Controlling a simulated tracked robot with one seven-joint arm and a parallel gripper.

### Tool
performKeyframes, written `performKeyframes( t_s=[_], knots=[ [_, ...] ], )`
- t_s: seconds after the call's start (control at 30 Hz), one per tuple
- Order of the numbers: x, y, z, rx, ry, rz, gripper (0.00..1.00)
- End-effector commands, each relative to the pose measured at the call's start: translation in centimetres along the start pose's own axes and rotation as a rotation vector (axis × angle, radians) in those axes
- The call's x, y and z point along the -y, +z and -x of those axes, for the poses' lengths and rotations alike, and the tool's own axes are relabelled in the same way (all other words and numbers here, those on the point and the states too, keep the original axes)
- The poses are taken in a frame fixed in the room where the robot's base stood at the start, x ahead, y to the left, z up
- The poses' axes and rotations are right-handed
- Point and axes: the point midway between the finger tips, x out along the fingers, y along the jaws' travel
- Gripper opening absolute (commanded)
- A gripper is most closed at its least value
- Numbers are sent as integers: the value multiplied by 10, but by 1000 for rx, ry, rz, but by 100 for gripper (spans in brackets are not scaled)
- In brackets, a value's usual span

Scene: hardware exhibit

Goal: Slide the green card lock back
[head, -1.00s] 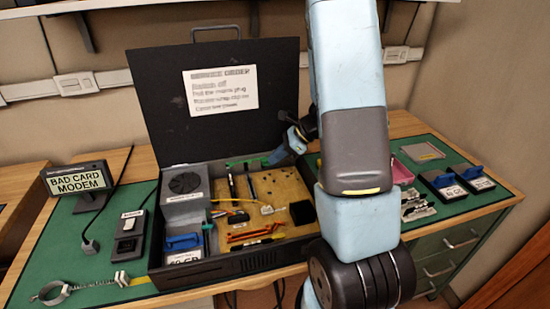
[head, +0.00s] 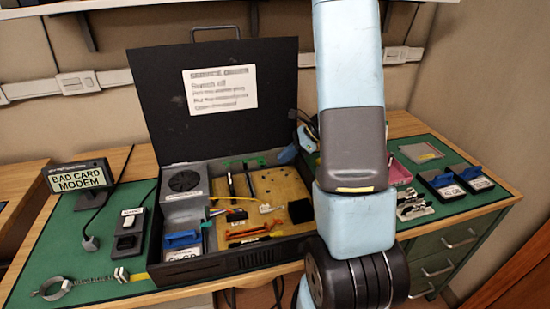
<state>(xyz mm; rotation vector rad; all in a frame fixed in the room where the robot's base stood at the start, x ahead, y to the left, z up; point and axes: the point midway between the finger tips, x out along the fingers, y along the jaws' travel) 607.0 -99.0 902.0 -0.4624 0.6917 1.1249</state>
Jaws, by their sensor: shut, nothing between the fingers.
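The open black case (head: 225,268) stands on the bench with its lid up. A small green piece (head: 258,161), which looks like the green card lock, lies along the case's back inner edge, beside the tan board (head: 285,184). It is too small for me to tell its exact position. My gripper (head: 300,119) shows as dark parts at the left of my arm, above and right of the green piece and apart from it. It is shut and empty, and partly hidden by my arm. My arm also covers the case's right side.
Inside the case are a grey power supply with a fan (head: 184,184), a blue-handled drive (head: 182,241), wires and orange strips. A labelled display (head: 78,178), a switch box (head: 130,228) and a strap (head: 60,288) stand left. A pink tray (head: 400,173) and drives (head: 441,184) lie right.

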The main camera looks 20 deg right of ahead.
Motion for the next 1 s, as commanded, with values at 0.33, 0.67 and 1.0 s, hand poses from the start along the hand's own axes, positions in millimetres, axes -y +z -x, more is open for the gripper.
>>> performKeyframes(
  t_s=[0.33,0.67,1.0],
  knots=[
    [2,1,69,-2,-8,3,0],
    [1,2,92,-1,-3,4,0],
    [1,3,92,-1,-2,5,0]
  ],
)
